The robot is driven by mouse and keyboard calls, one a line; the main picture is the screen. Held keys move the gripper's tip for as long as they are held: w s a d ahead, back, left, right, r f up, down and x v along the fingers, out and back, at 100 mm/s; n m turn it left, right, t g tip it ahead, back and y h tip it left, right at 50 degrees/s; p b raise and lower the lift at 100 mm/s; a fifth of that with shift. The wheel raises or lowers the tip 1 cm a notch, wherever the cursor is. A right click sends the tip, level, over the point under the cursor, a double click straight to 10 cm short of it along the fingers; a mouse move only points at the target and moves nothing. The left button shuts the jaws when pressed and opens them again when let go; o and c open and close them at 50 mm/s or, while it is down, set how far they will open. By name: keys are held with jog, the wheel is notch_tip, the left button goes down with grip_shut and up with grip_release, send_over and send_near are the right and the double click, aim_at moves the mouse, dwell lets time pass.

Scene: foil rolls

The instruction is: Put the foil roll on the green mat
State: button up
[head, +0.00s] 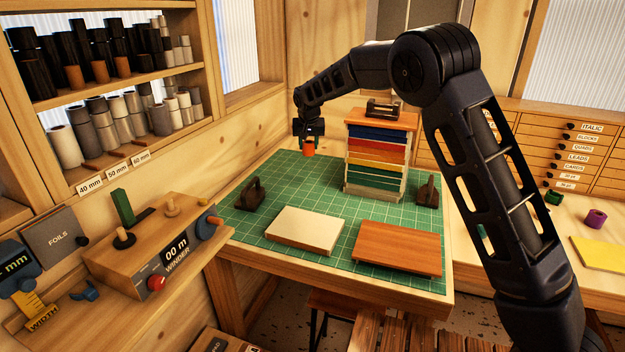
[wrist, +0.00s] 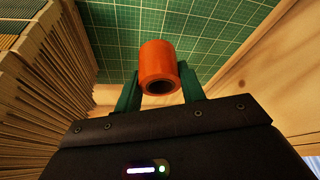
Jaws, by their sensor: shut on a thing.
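An orange foil roll (head: 309,149) is held in my gripper (head: 309,139) above the back left part of the green mat (head: 300,187). In the wrist view the roll (wrist: 158,68) sits between the two green fingers of my gripper (wrist: 159,88), with its dark hollow end facing the camera. The gripper is shut on it. The mat (wrist: 210,30) shows beyond the roll with a clear gap in the head view. The mat covers the table top.
A rack of coloured layers (head: 375,160) stands on the mat right of the roll, close on the left in the wrist view (wrist: 45,80). A wooden wall is close behind.

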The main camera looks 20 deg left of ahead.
notch_tip(320, 180, down, 14)
jog(key=shift+r, duration=0.2)
dwell(0.4)
jog(key=shift+f, duration=0.1)
jog(key=o, duration=1)
jog(key=v, duration=1.2)
